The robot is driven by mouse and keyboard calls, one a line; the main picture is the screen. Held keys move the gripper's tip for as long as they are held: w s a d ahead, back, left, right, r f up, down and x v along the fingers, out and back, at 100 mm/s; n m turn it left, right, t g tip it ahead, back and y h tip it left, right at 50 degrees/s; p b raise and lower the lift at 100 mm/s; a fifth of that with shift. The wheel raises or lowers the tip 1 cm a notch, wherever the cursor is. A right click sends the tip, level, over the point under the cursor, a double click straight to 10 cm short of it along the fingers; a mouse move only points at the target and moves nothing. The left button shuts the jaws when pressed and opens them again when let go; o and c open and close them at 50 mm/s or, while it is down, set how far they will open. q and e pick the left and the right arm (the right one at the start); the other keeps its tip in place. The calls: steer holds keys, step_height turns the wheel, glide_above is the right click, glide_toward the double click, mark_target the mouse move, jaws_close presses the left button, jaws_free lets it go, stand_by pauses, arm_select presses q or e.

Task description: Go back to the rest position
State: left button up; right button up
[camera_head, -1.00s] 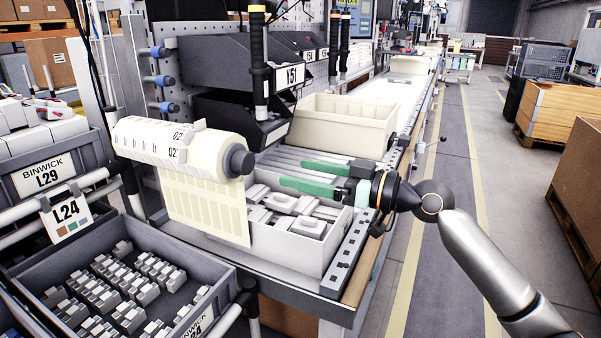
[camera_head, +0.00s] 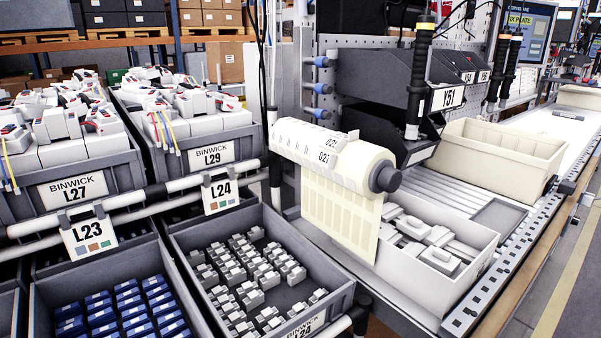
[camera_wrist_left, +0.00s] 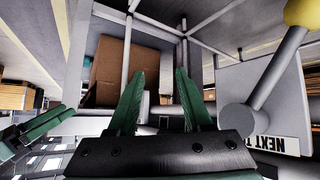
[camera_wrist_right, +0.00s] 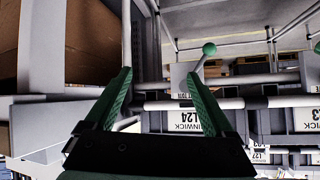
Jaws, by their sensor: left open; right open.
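Neither of my grippers shows in the head view now. In the left wrist view my left gripper (camera_wrist_left: 161,75) has its two green fingers apart, with nothing between them. In the right wrist view my right gripper (camera_wrist_right: 159,76) is also open and empty, its green fingers spread. Other green finger-like parts (camera_wrist_left: 40,125) show at the left edge of the left wrist view; they look like my other gripper, but I cannot be sure. How far each gripper stands from the table or bins cannot be told.
A label roll (camera_head: 335,160) hangs beside a white box (camera_head: 455,279) of white parts. An empty beige bin (camera_head: 497,155) stands behind it. Grey bins L24 (camera_head: 328,304) and L23 (camera_head: 40,318) hold small parts. Vertical tools (camera_head: 418,80) hang at the bench. Aisle floor shows right.

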steer(key=s+a+f, duration=0.2)
steer(key=s+f, duration=0.2)
steer(key=s, duration=0.3)
arm_select(q)
steer(key=s+a+r+p, duration=0.1)
steer(key=a+r+p, duration=0.2)
steer(key=r+p, duration=0.7)
steer(key=p, duration=0.4)
steer(key=shift+s+a+r+n+y, duration=0.2)
steer(key=shift+s+r+n+y, duration=0.05)
steer(key=shift+s+n+y, duration=0.15)
arm_select(e)
step_height(320, 180, up, 10)
steer(key=s+d+m+h, duration=0.1)
steer(key=s+d+h, duration=0.1)
steer(key=d, duration=0.1)
steer(key=shift+r+g, duration=0.15)
steer(key=shift+g, duration=0.15)
